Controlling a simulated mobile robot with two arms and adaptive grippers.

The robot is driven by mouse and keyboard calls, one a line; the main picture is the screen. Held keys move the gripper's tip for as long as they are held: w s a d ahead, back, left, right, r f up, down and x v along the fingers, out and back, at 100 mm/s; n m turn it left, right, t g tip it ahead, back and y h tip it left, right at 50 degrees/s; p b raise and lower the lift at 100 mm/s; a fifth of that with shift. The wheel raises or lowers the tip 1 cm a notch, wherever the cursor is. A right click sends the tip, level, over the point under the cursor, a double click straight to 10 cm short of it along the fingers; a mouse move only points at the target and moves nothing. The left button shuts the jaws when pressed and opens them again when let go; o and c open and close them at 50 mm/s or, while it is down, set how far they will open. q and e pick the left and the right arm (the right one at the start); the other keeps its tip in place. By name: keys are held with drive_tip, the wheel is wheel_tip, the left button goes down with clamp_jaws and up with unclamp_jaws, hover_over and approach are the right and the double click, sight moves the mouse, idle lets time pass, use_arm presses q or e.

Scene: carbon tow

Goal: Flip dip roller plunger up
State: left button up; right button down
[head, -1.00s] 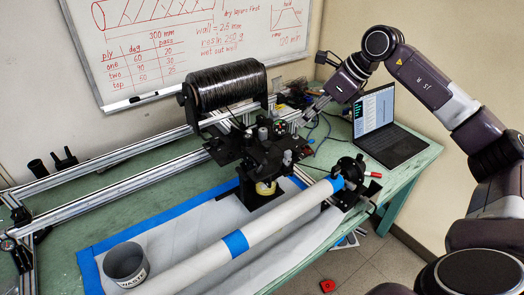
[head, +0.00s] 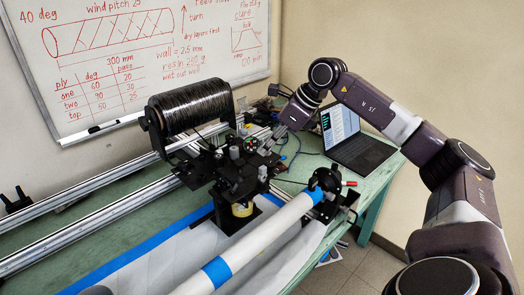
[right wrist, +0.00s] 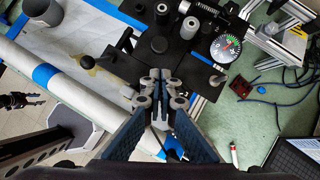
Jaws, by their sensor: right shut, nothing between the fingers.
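I cannot tell for sure which part is the dip roller plunger. My right gripper (head: 268,146) is at the right side of the carriage, near its upright parts. In the right wrist view its fingers (right wrist: 152,84) are together and empty, over the carriage's near edge.
A black tow spool (head: 206,103) stands behind the carriage. A white tube with blue bands (head: 262,238) runs in front. A round gauge (right wrist: 225,48) and cables lie close to the gripper. A laptop (head: 352,140) is on the right of the green table.

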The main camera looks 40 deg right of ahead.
drive_tip(key=p+x, duration=0.2)
drive_tip(key=x, duration=0.5)
drive_tip(key=shift+w+a+f, duration=0.15)
drive_tip(key=shift+w+f, duration=0.15)
drive_tip(key=shift+f, duration=0.2)
wheel_tip(320, 180, up, 12)
drive_tip(key=p, duration=0.6)
